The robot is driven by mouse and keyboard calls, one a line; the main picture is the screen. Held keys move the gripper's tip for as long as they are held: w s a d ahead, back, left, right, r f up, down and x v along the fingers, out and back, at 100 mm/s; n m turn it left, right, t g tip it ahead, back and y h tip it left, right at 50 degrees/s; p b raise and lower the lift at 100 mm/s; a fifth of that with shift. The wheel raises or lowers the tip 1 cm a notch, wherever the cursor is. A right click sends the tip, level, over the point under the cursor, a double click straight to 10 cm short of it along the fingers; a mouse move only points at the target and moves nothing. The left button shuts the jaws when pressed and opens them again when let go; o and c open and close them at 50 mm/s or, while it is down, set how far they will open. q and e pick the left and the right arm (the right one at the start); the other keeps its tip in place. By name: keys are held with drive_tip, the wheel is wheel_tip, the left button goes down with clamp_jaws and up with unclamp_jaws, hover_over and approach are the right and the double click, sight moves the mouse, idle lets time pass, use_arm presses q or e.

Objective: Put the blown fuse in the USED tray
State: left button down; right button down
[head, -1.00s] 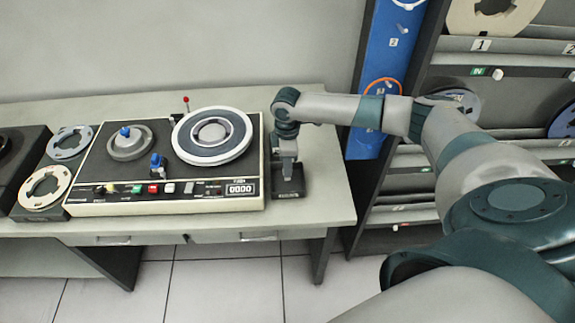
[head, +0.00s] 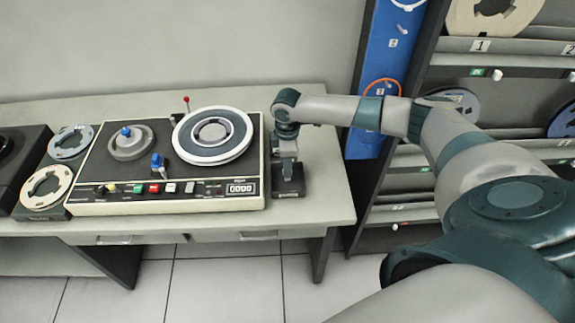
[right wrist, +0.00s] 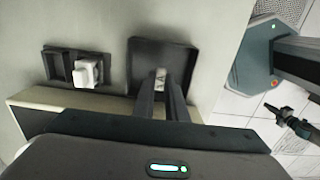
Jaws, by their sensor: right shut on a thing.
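My right gripper (head: 287,172) points down over a small dark square tray (head: 289,193) at the right end of the desk. In the right wrist view the gripper (right wrist: 162,88) is shut on a small pale fuse (right wrist: 160,76) with a dark mark. The fuse is at the dark tray (right wrist: 140,50), within its outline; whether it touches the floor is hard to tell. No USED label is readable. A dark pronged shape at the right edge of the right wrist view may be my left gripper; its jaws are unclear.
In the right wrist view a dark holder (right wrist: 57,69) with a white block (right wrist: 88,71) sits left of the tray. A tape deck (head: 165,208) stands close left of the gripper. A reel rack (head: 480,58) stands to the right.

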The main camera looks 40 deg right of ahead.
drive_tip(key=shift+f+b, duration=0.35)
drive_tip(key=shift+f, duration=0.8)
idle(0.6)
drive_tip(key=c, duration=1.7)
unclamp_jaws()
drive_tip(key=shift+c, duration=0.8)
drive_tip(key=shift+r, duration=0.1)
wheel_tip(320, 180, up, 8)
drive_tip(key=p, duration=0.8)
